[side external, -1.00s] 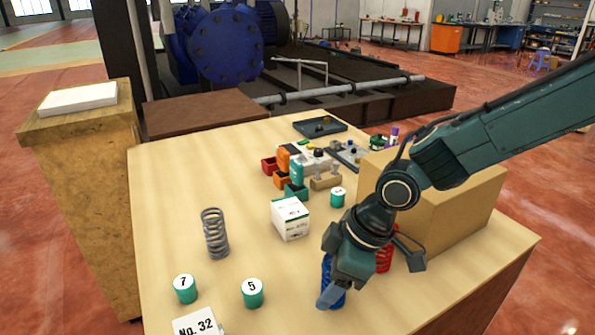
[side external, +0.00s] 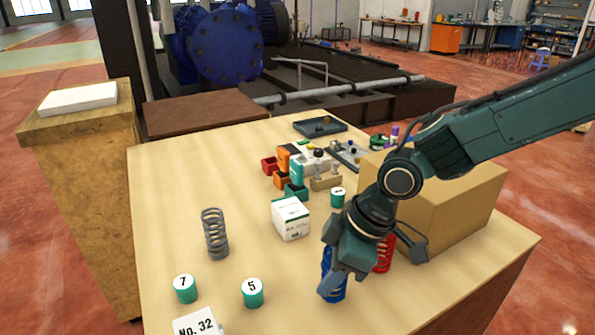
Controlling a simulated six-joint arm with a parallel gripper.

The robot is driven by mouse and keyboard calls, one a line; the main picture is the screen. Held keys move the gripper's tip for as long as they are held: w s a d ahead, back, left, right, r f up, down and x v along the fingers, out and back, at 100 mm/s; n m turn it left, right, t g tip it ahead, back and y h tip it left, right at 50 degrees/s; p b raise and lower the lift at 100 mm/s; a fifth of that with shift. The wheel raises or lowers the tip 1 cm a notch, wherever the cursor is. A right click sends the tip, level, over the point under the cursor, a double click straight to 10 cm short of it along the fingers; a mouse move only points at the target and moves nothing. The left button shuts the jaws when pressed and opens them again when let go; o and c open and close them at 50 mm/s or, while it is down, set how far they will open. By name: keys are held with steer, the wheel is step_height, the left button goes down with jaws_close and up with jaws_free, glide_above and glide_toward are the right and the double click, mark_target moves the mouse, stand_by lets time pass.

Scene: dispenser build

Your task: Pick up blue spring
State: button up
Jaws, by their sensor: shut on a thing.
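The blue spring (side external: 337,287) stands upright near the front right of the wooden table. My gripper (side external: 332,278) is over it from above, with its fingers around the spring's upper part, shut on it. The gripper hides the top of the spring. I cannot tell whether the spring's lower end still touches the table.
A red spring (side external: 385,254) stands just right of the gripper, before a large cardboard box (side external: 455,205). A white box (side external: 290,218), a grey spring (side external: 215,234) and green numbered cylinders (side external: 253,293) stand to the left. Small bins (side external: 283,180) are behind.

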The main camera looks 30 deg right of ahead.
step_height(320, 180, up, 18)
steer(key=shift+r, duration=0.2)
stand_by(0.8)
